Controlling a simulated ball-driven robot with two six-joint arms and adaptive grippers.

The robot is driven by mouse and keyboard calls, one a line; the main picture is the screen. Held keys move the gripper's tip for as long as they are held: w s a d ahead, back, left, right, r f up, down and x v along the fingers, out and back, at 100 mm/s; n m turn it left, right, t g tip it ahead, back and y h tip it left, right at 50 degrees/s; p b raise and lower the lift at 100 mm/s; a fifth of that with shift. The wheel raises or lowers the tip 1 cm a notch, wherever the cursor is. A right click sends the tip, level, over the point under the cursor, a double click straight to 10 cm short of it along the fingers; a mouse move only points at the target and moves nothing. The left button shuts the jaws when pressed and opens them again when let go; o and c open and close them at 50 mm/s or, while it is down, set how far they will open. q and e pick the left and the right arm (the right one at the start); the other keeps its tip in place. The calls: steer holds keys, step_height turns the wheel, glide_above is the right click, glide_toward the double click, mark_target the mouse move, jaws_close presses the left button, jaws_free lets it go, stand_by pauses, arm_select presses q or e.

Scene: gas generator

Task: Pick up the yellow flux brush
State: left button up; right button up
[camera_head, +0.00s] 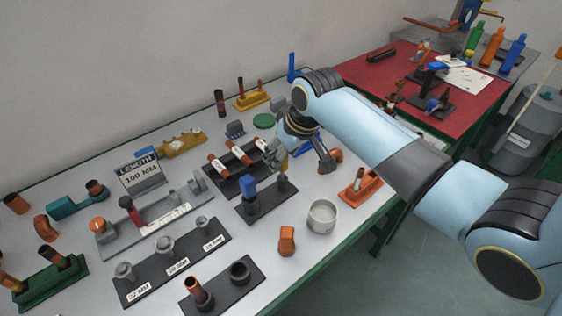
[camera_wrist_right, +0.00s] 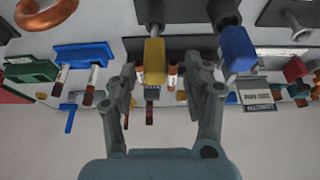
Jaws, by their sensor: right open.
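The yellow flux brush (camera_wrist_right: 154,58) stands in a dark holder, its yellow handle lying between the fingers of my right gripper (camera_wrist_right: 161,78) in the wrist view. The fingers are open, with a gap on each side of the handle. In the head view my right gripper (camera_head: 277,155) is above the dark holder block (camera_head: 268,208) and largely hides the yellow brush (camera_head: 283,164). A blue-handled brush (camera_head: 249,187) stands in the same holder, left of the yellow one; it also shows in the wrist view (camera_wrist_right: 237,48). My left gripper is not in view.
A grey cup (camera_head: 322,217) and an orange block (camera_head: 361,187) stand right of the holder. A rack with copper tubes (camera_head: 238,168) is behind it. A length sign (camera_head: 140,172) and fitting gauges (camera_head: 165,245) lie left. A red-topped table (camera_head: 385,70) is beyond.

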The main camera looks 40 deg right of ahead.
mark_target(282, 172)
steer(key=shift+w+f, duration=0.15)
steer(key=shift+f, duration=0.2)
steer(key=shift+w+f, duration=0.2)
steer(key=shift+f, duration=0.1)
steer(key=x, duration=0.4)
steer(key=shift+d+f, duration=0.15)
steer(key=shift+d, duration=0.05)
steer(key=shift+w+f, duration=0.1)
steer(key=shift+f, duration=0.05)
steer(key=c, duration=0.4)
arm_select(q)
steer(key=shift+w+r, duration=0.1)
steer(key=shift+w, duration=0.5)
arm_select(e)
jaws_close()
